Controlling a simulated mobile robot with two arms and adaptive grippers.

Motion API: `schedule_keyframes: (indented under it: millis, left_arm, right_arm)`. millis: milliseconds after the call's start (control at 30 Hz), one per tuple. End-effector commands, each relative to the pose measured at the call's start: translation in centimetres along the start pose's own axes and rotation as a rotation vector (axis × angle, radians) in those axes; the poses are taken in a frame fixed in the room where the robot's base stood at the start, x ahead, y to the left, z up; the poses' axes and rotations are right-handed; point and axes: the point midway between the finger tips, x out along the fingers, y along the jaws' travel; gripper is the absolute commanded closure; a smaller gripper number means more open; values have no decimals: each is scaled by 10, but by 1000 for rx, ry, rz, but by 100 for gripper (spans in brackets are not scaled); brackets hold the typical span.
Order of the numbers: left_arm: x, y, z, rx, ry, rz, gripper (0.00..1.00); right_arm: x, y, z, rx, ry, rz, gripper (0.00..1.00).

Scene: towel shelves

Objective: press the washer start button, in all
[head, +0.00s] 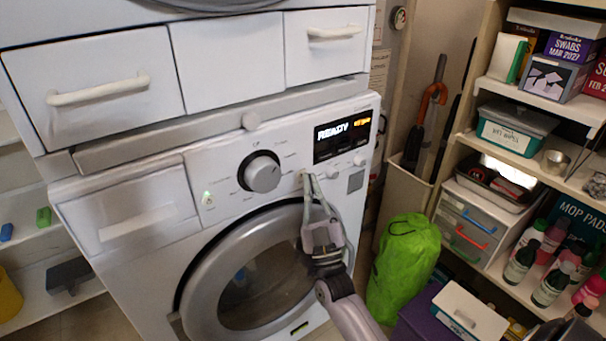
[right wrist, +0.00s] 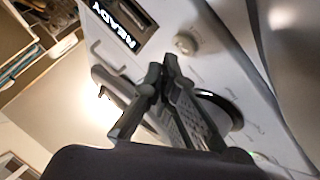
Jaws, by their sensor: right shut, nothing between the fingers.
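The white washer (head: 150,270) has a control panel with a large round dial (head: 262,172) and a lit display reading READY (head: 345,135), which also shows in the right wrist view (right wrist: 115,22). Small buttons sit below the display, one of them at its right part (head: 359,161). My right gripper (head: 308,178) is shut and empty, its tips at the panel between dial and display. In the right wrist view the gripper (right wrist: 165,68) points near a small round button (right wrist: 186,43). Contact is not clear. My left gripper is out of view.
The washer's round door (head: 200,300) is shut below the panel. White drawers (head: 95,100) sit above it. A green bag (head: 402,265) stands on the floor to the right, and a shelf unit with boxes and bottles (head: 525,258) fills the right side.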

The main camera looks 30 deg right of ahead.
Motion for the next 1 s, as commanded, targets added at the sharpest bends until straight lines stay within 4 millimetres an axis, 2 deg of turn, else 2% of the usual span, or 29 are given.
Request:
schedule_keyframes:
  millis: [1000]
  left_arm:
    - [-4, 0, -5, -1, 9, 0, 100]
  right_arm:
    - [6, -4, 4, 0, 0, 0, 100]
